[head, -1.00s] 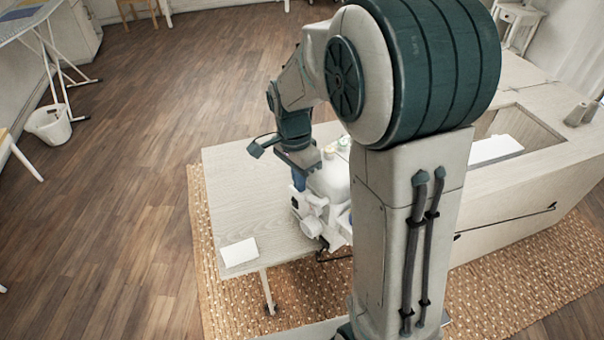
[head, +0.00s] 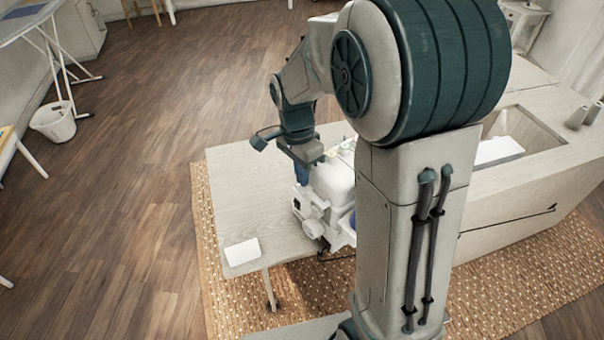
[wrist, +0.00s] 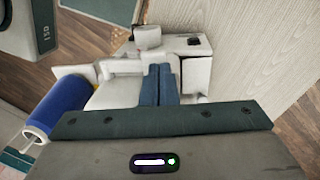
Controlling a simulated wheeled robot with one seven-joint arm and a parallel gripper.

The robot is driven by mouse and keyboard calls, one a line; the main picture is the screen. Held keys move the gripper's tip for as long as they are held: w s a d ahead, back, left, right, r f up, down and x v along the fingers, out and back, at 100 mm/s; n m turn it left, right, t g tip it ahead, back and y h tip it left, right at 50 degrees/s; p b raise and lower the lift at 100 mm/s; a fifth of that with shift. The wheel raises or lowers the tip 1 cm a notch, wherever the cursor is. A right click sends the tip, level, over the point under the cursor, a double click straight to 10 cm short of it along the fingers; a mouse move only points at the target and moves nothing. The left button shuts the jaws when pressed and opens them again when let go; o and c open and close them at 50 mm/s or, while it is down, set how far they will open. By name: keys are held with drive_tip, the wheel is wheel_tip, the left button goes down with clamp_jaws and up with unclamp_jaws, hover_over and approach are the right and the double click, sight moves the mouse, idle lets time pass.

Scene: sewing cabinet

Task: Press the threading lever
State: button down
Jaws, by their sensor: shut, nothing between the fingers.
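The white sewing machine (head: 332,186) stands on the pale wood cabinet top, partly hidden behind my arm in the head view. In the wrist view its white body (wrist: 118,92) lies beneath my gripper. My gripper (wrist: 160,68) is shut and empty, its two blue fingers side by side and pointing at the machine. In the head view the gripper (head: 302,178) is at the machine's left end. I cannot tell whether the fingertips touch it. I cannot pick out the threading lever for certain; the fingers cover part of the machine.
A blue thread spool (wrist: 58,103) is left of the fingers in the wrist view. A white flat piece (head: 242,251) lies at the table's (head: 232,205) near left corner. A recessed opening with a white item is at right.

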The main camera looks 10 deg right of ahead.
wheel_tip(320, 180, up, 13)
drive_tip(key=w, duration=0.1)
drive_tip(key=shift+w+a+f, duration=0.15)
drive_tip(key=shift+a, duration=0.1)
drive_tip(key=shift+f+b, duration=0.15)
drive_tip(key=shift+b, duration=0.15)
drive_tip(key=s+b, duration=0.1)
drive_tip(key=b, duration=0.2)
drive_tip(key=s+r+t+b, duration=0.1)
drive_tip(key=b, duration=0.2)
drive_tip(key=shift+s+d+r+y, duration=0.2)
drive_tip(key=shift+d+y, duration=0.1)
drive_tip(key=shift+d, duration=0.1)
wheel_tip(320, 180, down, 14)
drive_tip(key=shift+f+b, duration=0.1)
drive_tip(key=shift+b, duration=0.25)
